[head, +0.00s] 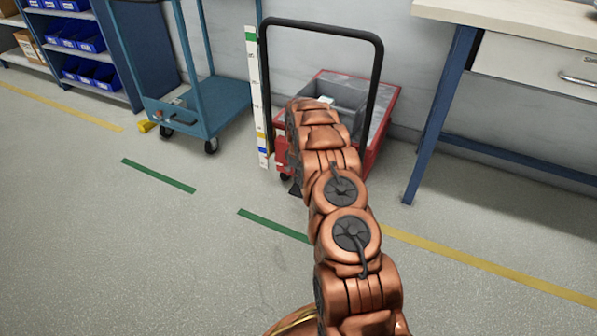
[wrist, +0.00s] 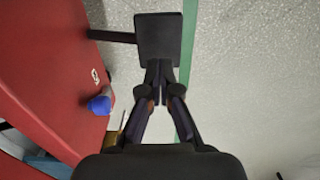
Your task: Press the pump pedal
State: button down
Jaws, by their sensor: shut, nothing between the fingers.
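The pump pedal (wrist: 158,35) is a flat black plate on a dark bar that runs to the red cart body (wrist: 60,70) in the wrist view. My gripper (wrist: 159,68) is shut and empty, its fingertips overlapping the pedal's near edge in that view. I cannot tell whether they touch the pedal or hover above it. In the head view the red cart (head: 385,118) has a tall black handle, and my arm hides its front. The dark tip of my gripper (head: 296,188) shows low beside the cart. The pedal cannot be made out clearly there.
A white scale post (head: 252,85) with coloured marks stands left of the cart. A blue trolley (head: 215,105) is further left, and a workbench (head: 500,12) with blue legs is at right. Open grey floor with green and yellow lines lies in front.

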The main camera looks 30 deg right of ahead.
aim_at(297, 192)
notch_tip(297, 192, down, 4)
jog(key=shift+f+b, duration=0.25)
jog(key=shift+b, duration=0.55)
jog(key=shift+s+a+p, duration=0.1)
jog(key=shift+p, duration=0.2)
jog(key=shift+s+a+f+h+p, duration=0.15)
jog(key=shift+f+h+p, duration=0.2)
jog(key=shift+p, duration=0.2)
jog(key=shift+s+a+f+t+p, duration=0.15)
jog(key=shift+a+f+t+p, duration=0.2)
jog(key=shift+p, duration=0.4)
jog(key=shift+s+a+f+p, duration=0.1)
jog(key=shift+a+f+p, duration=0.1)
jog(key=shift+f+p, duration=0.5)
jog(key=shift+s+a+f+p, duration=0.15)
jog(key=shift+a+f+p, duration=0.1)
jog(key=shift+f, duration=0.8)
jog(key=shift+s+a+f+p, duration=0.1)
jog(key=shift+a+f+p, duration=0.1)
jog(key=shift+f+p, duration=0.5)
